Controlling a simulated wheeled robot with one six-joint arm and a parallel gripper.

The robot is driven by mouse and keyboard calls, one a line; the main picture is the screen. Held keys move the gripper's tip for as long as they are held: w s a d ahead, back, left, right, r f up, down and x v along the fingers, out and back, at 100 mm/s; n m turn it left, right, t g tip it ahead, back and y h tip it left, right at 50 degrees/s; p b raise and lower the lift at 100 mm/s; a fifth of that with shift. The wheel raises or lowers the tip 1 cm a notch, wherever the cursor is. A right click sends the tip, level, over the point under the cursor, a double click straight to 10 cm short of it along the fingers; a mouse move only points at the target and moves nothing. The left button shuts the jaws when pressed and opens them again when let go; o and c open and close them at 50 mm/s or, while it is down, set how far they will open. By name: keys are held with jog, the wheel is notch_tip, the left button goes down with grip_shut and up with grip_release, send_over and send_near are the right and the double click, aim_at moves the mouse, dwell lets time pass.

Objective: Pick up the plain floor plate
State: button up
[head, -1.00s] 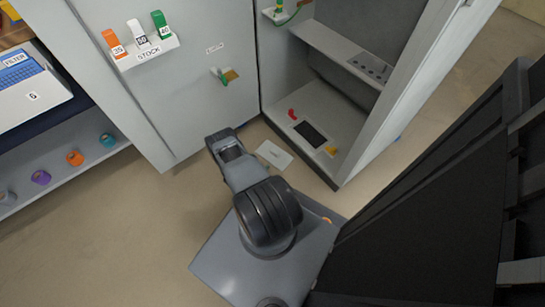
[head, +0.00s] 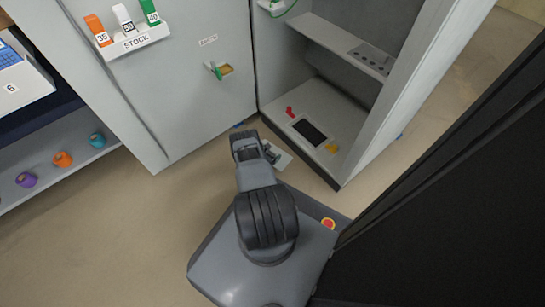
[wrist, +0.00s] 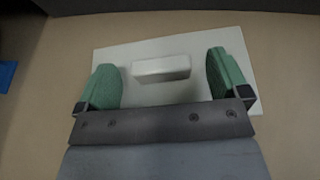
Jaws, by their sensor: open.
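The plain floor plate (wrist: 205,45) is a flat, pale rectangle with a raised white block-shaped handle (wrist: 161,69) in its middle. It lies on the beige floor in front of the open cabinet. In the head view the plate (head: 283,160) is partly hidden by my arm and gripper. My gripper (wrist: 163,72) is open over the plate in the wrist view, with its green fingers on either side of the handle. The gripper also shows in the head view (head: 270,153). I see gaps between the fingers and the handle, which stands free.
The open cabinet (head: 340,165) is just beyond the plate, with a dark rectangle, a red piece (head: 290,111) and a yellow piece (head: 332,148) on its floor. The cabinet door (head: 185,110) stands at left. Bare floor (head: 130,240) lies at lower left.

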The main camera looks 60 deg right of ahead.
jog(key=shift+s+d+f, duration=0.1)
jog(key=shift+d+f, duration=0.1)
jog(key=shift+d, duration=0.25)
jog(key=shift+c, duration=0.2)
jog(key=c, duration=1.1)
jog(key=shift+c, duration=0.7)
jog(key=shift+r, duration=0.15)
